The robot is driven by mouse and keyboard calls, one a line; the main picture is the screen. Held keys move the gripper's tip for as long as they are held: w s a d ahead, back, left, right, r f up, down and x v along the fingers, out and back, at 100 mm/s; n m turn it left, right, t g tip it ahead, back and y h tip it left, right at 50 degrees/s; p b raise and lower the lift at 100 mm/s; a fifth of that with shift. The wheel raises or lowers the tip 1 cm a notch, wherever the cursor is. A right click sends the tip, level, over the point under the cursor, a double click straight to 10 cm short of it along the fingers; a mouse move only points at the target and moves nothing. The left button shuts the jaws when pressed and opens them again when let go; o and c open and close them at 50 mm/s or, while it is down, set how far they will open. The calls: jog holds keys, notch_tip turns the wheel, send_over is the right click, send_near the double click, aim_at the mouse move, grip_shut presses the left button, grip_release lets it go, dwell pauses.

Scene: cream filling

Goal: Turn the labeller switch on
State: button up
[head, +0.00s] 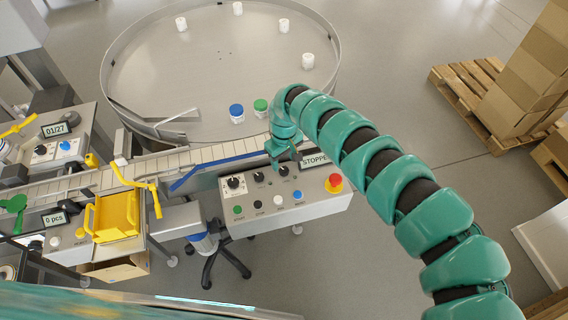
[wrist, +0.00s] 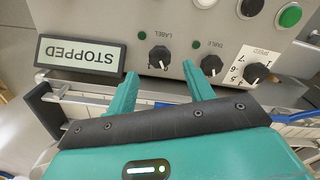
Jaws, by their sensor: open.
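The labeller switch is a black rotary knob marked LABEL (wrist: 159,57) on the grey control panel (head: 262,222). In the wrist view the panel appears upside down. The small lamp beside the knob looks dark green. My gripper (wrist: 162,84) is open and empty, its two teal fingers pointing at the panel with the LABEL knob just beyond the gap between them. I cannot tell whether a finger touches the panel. In the head view my gripper (head: 284,160) is over the panel's top edge and partly covers the knob area.
The TABLE knob (wrist: 211,65) and SPEED knob (wrist: 256,73) sit close beside the LABEL knob. A display (wrist: 80,55) reads STOPPED. A red emergency button (head: 334,183) and several coloured push buttons are on the panel. The conveyor (head: 190,160) runs behind it.

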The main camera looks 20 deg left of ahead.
aim_at(284, 169)
jog(key=shift+f+p, duration=0.5)
jog(key=shift+f, duration=1.8)
jog(key=shift+c, duration=0.2)
jog(key=c, duration=0.9)
